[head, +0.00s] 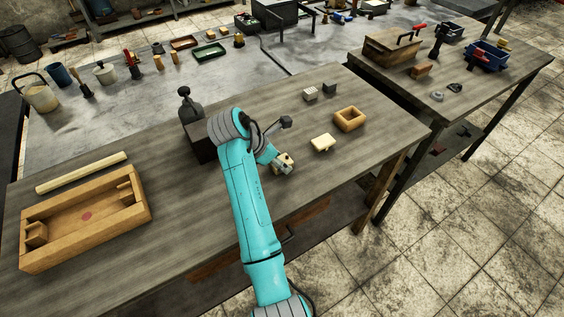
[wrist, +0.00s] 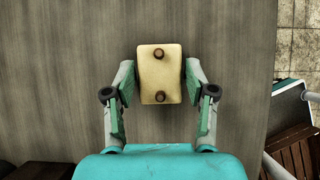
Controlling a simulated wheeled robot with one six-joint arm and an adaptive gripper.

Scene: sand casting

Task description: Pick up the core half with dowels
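The core half with dowels (wrist: 160,83) is a pale yellow block with two brown round dowels on its upper face, seen from above in the wrist view. It lies on the wooden bench and partly shows beside my gripper in the head view (head: 287,158). My gripper (wrist: 160,72) is open, with one finger on the left and one on the right of the block. A narrow gap shows between each finger and the block. Its height above the bench is hard to tell. In the head view my gripper (head: 281,165) partly hides the block.
Another pale block (head: 322,142) lies to the right, near a wooden box (head: 349,119) and two small grey blocks (head: 310,93) (head: 330,87). A dark tool (head: 186,105) stands behind my arm. A large wooden mould box (head: 85,219) and a wooden strip (head: 82,172) lie left.

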